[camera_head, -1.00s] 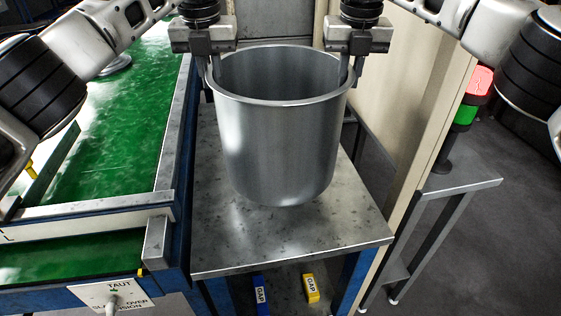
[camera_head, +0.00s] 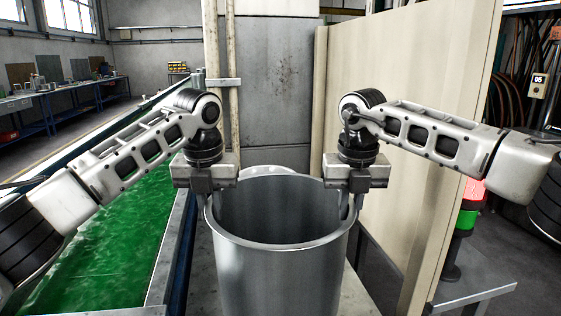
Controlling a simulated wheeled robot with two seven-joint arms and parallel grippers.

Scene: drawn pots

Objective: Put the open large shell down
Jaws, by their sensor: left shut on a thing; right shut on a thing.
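The open large shell (camera_head: 282,277) is a tall grey metal pot with a rolled rim, upright in the lower middle of the head view. Its lower part is cut off by the picture's bottom edge, so I cannot see whether its base touches the metal table (camera_head: 358,290). My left gripper (camera_head: 208,203) is shut on the left side of its rim. My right gripper (camera_head: 350,205) is shut on the right side of its rim. The inside of the shell looks empty as far as it shows.
A long green-surfaced bench (camera_head: 118,240) runs along the left. A beige panel (camera_head: 415,120) stands close on the right, behind my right arm. A red and green signal light (camera_head: 468,205) stands beyond it by a small metal stand (camera_head: 475,290). A grey cabinet (camera_head: 270,90) stands behind.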

